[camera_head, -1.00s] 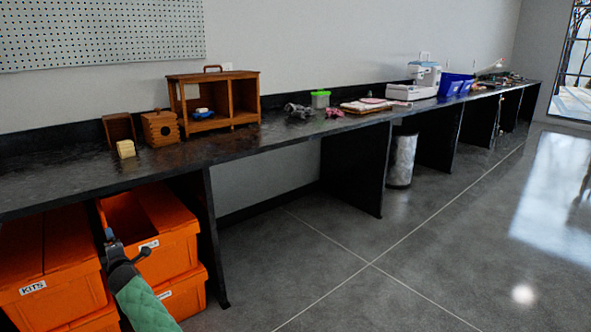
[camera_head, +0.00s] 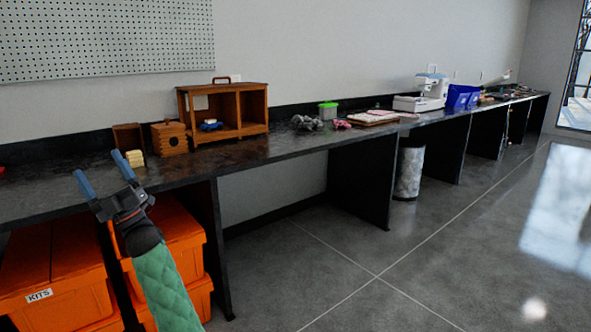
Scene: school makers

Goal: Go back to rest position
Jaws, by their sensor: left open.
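My left gripper (camera_head: 103,179) is in the lower left of the head view, at the end of my arm with a green quilted sleeve. Its two blue fingers are spread apart with nothing between them. It shows in front of the black counter's front edge, above the orange bins. My right gripper is out of view.
A long black counter (camera_head: 75,203) runs along the wall. On it are a pale yellow block (camera_head: 135,158), small wooden boxes (camera_head: 169,139), a wooden shelf case (camera_head: 255,107) and a sewing machine (camera_head: 430,92). Orange bins (camera_head: 50,265) sit below. The floor (camera_head: 400,275) at right is clear.

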